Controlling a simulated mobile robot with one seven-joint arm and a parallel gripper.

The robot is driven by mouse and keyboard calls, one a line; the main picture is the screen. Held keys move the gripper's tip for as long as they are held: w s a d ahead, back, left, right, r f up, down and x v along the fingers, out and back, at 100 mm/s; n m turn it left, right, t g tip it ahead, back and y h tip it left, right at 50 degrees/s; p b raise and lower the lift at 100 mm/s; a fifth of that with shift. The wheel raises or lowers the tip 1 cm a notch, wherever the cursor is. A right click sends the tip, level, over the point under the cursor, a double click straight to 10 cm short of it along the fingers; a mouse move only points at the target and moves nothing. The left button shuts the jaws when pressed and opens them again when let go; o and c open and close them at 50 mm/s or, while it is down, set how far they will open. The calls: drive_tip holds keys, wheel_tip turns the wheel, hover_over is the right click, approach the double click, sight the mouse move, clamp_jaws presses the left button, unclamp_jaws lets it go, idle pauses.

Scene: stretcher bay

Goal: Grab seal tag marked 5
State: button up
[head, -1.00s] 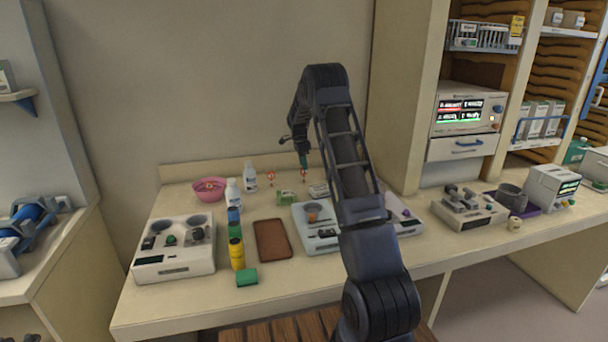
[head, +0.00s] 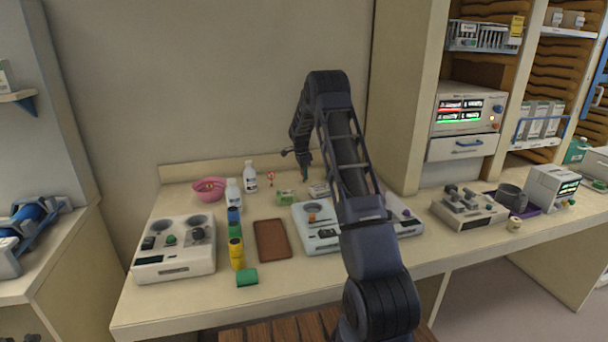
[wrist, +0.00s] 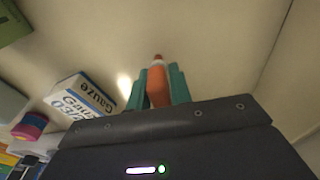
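In the wrist view, the teal fingers of my gripper (wrist: 158,84) stand close on both sides of an upright orange piece (wrist: 157,85), which fills the gap between them. It looks like a seal tag, but no number can be read on it. In the head view, my gripper (head: 306,174) is low over the back of the counter, and the piece is mostly hidden there. Another small red and white tag (head: 270,178) stands to the left of my gripper, apart from it. Its mark is too small to read.
White bottles (head: 250,177) and a pink bowl (head: 209,189) stand left on the counter. A brown tray (head: 272,240) and grey devices (head: 174,249) are nearer the front.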

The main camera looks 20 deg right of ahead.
clamp_jaws()
